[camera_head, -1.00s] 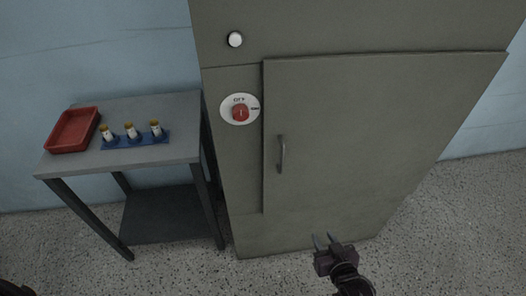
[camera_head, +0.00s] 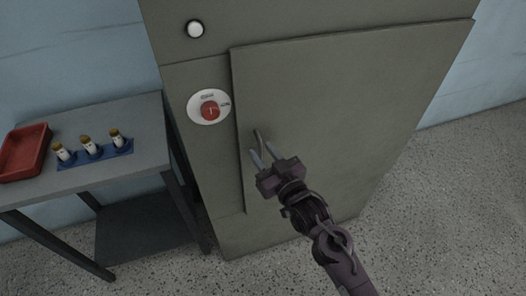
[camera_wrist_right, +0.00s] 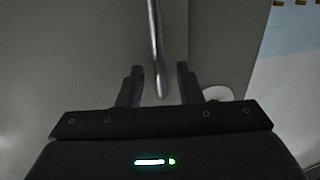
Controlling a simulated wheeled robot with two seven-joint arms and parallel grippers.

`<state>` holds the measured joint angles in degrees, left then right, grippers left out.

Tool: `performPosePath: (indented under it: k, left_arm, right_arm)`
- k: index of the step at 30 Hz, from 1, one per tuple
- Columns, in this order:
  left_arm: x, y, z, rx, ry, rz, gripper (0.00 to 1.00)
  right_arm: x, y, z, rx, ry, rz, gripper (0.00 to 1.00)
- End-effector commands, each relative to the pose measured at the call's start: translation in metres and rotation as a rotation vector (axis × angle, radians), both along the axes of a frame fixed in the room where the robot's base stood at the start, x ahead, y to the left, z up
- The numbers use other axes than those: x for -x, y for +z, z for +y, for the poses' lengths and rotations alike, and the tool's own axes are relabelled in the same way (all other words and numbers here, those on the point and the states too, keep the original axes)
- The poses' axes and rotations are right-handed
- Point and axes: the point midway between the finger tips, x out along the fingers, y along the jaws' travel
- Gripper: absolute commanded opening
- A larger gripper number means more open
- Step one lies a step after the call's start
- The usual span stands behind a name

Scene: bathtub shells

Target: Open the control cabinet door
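The grey control cabinet's door (camera_head: 345,110) is closed, flush with the front. Its slim vertical handle (camera_head: 259,139) is near the door's left edge. My right gripper (camera_head: 263,157) is open at the handle, its two fingers pointing toward the door. In the right wrist view the handle (camera_wrist_right: 156,50) comes down between the two open fingers (camera_wrist_right: 160,85), closer to the right finger in part, with gaps on both sides. Contact with the handle is not visible. My left gripper is not in view.
A red rotary switch (camera_head: 210,111) on a white plate and a white round button (camera_head: 195,29) are on the cabinet left of the door. A grey table (camera_head: 150,125) stands left, with a red tray (camera_head: 24,153) and a blue rack (camera_head: 92,153) of small bottles. Speckled floor is clear at right.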

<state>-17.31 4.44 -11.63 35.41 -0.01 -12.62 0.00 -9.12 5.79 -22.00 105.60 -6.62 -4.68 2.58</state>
Motion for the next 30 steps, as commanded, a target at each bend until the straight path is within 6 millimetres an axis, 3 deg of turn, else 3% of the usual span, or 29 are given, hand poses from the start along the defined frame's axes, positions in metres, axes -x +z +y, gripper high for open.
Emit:
performPosePath:
  k: [9,17,30]
  left_arm:
    - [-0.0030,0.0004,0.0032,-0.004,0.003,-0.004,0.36]
    - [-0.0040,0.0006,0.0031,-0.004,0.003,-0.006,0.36]
    - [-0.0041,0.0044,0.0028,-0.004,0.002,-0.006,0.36]
  right_arm:
    - [-0.0027,-0.0004,0.0017,0.000,0.000,0.001,0.31]
    - [-0.0026,-0.0004,0.0015,0.000,0.000,0.001,0.00]
    - [0.0063,-0.0001,-0.0020,0.004,0.016,0.002,0.00]
